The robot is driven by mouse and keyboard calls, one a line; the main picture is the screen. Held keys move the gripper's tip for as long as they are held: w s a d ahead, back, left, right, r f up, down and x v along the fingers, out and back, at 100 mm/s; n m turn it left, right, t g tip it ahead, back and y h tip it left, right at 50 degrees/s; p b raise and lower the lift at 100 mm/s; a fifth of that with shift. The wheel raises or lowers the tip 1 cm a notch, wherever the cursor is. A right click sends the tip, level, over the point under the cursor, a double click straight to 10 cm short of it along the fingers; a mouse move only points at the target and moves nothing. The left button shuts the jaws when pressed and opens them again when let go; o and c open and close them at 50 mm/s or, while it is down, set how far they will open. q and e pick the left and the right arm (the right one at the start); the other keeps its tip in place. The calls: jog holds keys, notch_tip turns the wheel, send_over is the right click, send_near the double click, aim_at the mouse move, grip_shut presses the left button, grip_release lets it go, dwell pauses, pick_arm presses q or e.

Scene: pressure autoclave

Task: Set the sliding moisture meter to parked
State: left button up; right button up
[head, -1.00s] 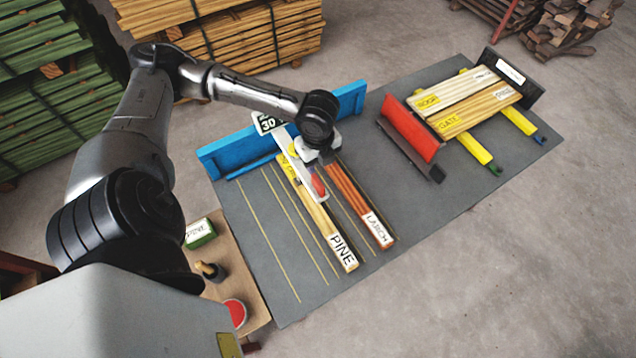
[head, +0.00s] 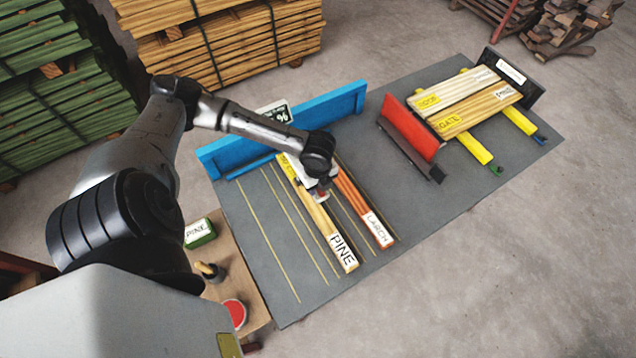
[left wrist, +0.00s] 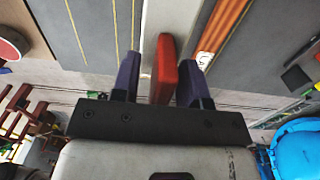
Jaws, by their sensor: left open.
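The meter's display sign with a % mark (head: 278,112) stands by the blue fence; my left arm hides part of it. A red handle (left wrist: 164,70) on the meter stands between the two fingers of my open left gripper (left wrist: 160,80) in the left wrist view. A gap shows on each side of the handle, clearer on the left. A pale strip (left wrist: 154,28) runs beyond it. In the head view my left gripper (head: 321,190) is low over the boards, its wrist hiding most of the meter. My right gripper is out of view.
A red stop (head: 410,128) and labelled boards stand to the right. A side table holds a green PINE block (head: 199,233) and a red pot (head: 234,313).

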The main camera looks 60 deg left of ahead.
pick_arm(q)
jog(key=shift+c, duration=0.4)
grip_shut()
